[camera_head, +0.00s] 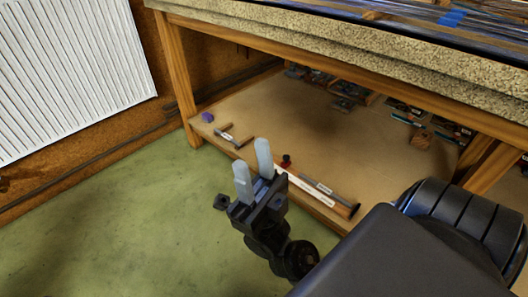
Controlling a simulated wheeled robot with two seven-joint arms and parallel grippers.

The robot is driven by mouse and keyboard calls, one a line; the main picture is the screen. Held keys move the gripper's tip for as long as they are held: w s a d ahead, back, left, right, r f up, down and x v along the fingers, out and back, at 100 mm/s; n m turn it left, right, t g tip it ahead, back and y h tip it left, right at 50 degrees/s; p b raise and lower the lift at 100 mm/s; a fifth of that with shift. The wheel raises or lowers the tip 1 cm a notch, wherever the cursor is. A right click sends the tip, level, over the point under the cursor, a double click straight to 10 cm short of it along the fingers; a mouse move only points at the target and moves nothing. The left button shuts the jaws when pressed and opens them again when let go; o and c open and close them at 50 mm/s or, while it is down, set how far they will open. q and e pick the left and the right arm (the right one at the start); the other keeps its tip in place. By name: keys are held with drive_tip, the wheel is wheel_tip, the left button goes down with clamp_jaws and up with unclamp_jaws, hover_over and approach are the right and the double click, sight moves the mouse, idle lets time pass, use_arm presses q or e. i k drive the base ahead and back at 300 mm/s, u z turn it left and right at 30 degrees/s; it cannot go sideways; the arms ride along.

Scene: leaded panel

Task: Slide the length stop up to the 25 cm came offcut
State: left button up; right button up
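My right gripper (253,154) is in front of the bench's lower shelf, with its two pale fingers pointing up and a gap between them. It is open and I see nothing between the fingers. A white strip (306,190) lies along the shelf's front edge just right of the fingers, one end partly hidden behind them. A small red piece with a black top (286,161), perhaps the length stop, sits beside the strip. A grey bar with a white label (318,187), perhaps the came offcut, lies alongside; its label is unreadable. My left gripper is not in view.
A hammer (235,137) and a purple block (207,117) lie at the shelf's left end. Several tools (345,100) lie at its back. The thick bench top (300,40) overhangs the shelf, with a wooden leg (178,85) at left. The green floor (110,220) is clear.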

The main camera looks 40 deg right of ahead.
sight(286, 163)
drive_tip(key=u, duration=0.7)
drive_tip(key=i, duration=0.95)
drive_tip(key=z, duration=1.6)
